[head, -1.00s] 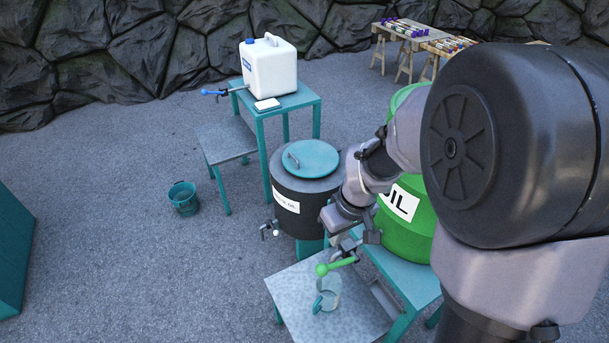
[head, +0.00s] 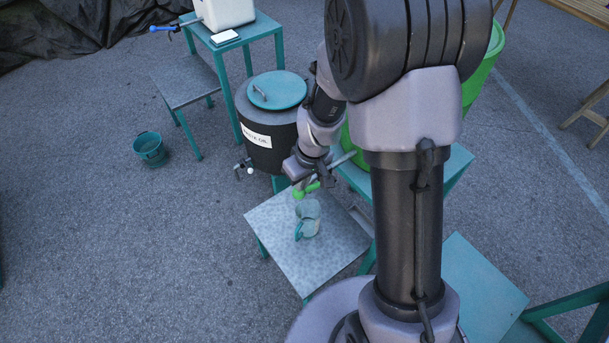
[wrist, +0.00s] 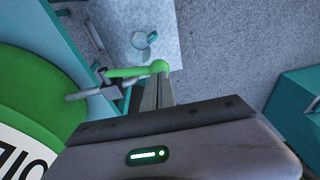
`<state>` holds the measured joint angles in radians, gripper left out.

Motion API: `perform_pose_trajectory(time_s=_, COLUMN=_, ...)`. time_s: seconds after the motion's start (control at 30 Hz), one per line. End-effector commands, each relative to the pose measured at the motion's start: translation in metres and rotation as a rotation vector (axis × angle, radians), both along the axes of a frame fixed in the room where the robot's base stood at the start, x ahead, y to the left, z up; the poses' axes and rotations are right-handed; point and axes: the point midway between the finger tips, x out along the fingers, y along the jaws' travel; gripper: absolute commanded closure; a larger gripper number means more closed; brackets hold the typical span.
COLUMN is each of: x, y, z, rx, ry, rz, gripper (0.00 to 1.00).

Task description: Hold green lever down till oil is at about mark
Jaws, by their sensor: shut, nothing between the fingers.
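The green lever (head: 309,188) with its round knob sits on the tap of the green oil drum (head: 351,150), mostly hidden behind my arm. The lever (wrist: 128,72) and knob also show in the wrist view, where the drum (wrist: 35,85) bears an OIL label. My gripper (head: 303,182) is shut and empty, right at the lever. In the wrist view its fingertips (wrist: 158,80) lie against or just over the knob; contact is unclear. A clear jug (head: 309,212) with a teal handle stands under the tap on a grey-topped low table (head: 290,255). Its mark and oil level are unreadable.
A black drum (head: 270,145) with a teal lid and its own tap stands left of my arm. A teal bucket (head: 150,150) is on the ground at left. A white container (head: 228,12) stands on a teal table behind. Open ground lies at left.

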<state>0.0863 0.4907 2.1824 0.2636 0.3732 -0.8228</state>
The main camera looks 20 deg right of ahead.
Motion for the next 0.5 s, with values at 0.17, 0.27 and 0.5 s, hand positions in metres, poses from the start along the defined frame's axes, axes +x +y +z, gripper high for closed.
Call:
perform_pose_trajectory(time_s=0.17, x=0.0027, y=0.0014, z=-0.0142, rx=0.000, ry=0.000, rz=0.000, gripper=1.00)
perform_pose_trajectory(time_s=0.27, x=0.0031, y=0.0015, z=-0.0150, rx=0.000, ry=-0.001, rz=-0.001, gripper=1.00)
perform_pose_trajectory(time_s=0.5, x=0.0029, y=0.0015, z=-0.0147, rx=0.000, ry=-0.001, rz=-0.001, gripper=1.00)
